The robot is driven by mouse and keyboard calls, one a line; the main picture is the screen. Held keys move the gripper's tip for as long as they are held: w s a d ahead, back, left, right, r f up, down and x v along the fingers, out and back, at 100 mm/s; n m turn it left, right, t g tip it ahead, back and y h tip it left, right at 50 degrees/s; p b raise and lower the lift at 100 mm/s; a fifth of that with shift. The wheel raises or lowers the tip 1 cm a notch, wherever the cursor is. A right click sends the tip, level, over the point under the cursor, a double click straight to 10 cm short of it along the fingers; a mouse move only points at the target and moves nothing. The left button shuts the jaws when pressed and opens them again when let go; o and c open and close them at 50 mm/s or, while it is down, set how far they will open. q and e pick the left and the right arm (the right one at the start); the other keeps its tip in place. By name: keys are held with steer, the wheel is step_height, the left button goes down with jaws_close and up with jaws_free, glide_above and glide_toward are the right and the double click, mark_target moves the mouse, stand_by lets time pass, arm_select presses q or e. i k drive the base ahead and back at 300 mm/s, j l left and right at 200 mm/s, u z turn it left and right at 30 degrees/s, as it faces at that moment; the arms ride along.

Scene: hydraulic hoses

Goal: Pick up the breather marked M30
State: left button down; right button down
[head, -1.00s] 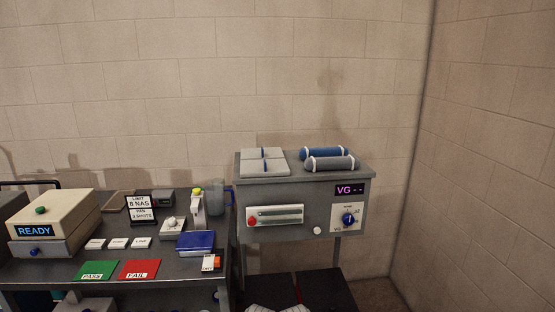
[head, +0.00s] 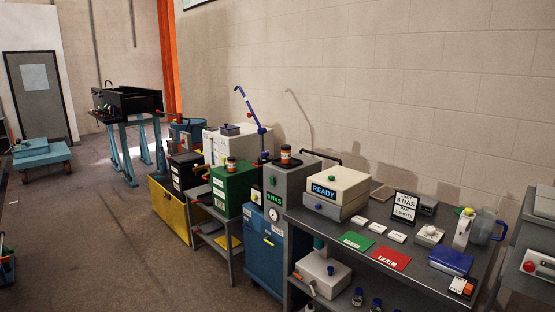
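No marking M30 can be read in the head view. Two small dark canisters with orange and white bands could be breathers: one canister (head: 231,164) stands on the green box (head: 233,190), the other canister (head: 286,154) stands on the grey cabinet with a green display (head: 290,190). Their labels are too small to read. Neither of my grippers is in view.
A grey bench (head: 337,229) at right holds a READY box (head: 336,188), green PASS and red FAIL cards, a blue book (head: 451,262) and a jug (head: 485,226). A blue cabinet (head: 262,250) and yellow bin (head: 170,210) stand left. Open floor (head: 90,240) lies further left.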

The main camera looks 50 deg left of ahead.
mark_target(286, 149)
steer(key=k+u, duration=0.35)
steer(key=u, duration=1.35)
steer(key=i+l, duration=0.1)
steer(key=i, duration=0.4)
steer(key=i+l, duration=0.1)
steer(key=i, duration=0.4)
steer(key=i+j, duration=0.2)
steer(key=i, duration=0.2)
steer(key=i+j+z, duration=0.15)
steer(key=i, duration=0.25)
steer(key=i+j, duration=0.25)
steer(key=i+z, duration=0.05)
steer(key=i, duration=0.05)
